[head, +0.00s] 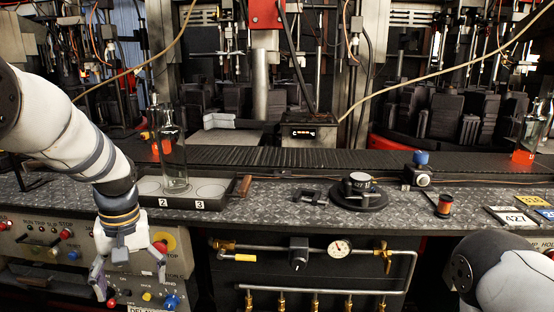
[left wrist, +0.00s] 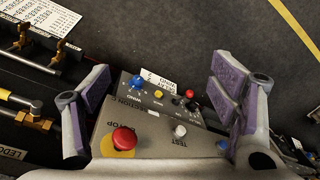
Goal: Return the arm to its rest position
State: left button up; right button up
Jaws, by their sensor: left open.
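My left arm (head: 80,140) comes in from the left and bends down at the wrist. My left gripper (head: 130,275) points downward in front of the control panel below the bench edge. It is open, with its two fingers wide apart and nothing between them. In the left wrist view the open gripper (left wrist: 158,100) shows a finger on each side, with the panel's red button (left wrist: 124,138) and other controls seen beyond and between them. Whether a finger touches the panel cannot be told. Of my right arm (head: 500,275) only a link shows at the lower right; its gripper is out of view.
A clear glass bottle (head: 172,150) stands upright in a numbered tray (head: 225,204) beside my left arm. A round fixture (head: 358,193) and a small spool (head: 444,205) sit on the bench. Pipes with a gauge (head: 340,248) run below. Dark floor (left wrist: 190,35) lies beyond the panel.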

pick_arm(q)
jog(key=s+d+f+m+g, duration=0.1)
jog(key=s+d+f+m, duration=0.1)
jog(key=s+f, duration=1.7)
jog(key=s+d+f+m, duration=0.1)
jog(key=s+f, duration=0.1)
jog(key=s, duration=0.8)
jog(key=s+d+f+m+g+h, duration=0.1)
jog(key=s+d+f, duration=0.1)
jog(key=s, duration=0.9)
jog(key=shift+d+m, duration=0.3)
jog(key=shift+m, duration=0.1)
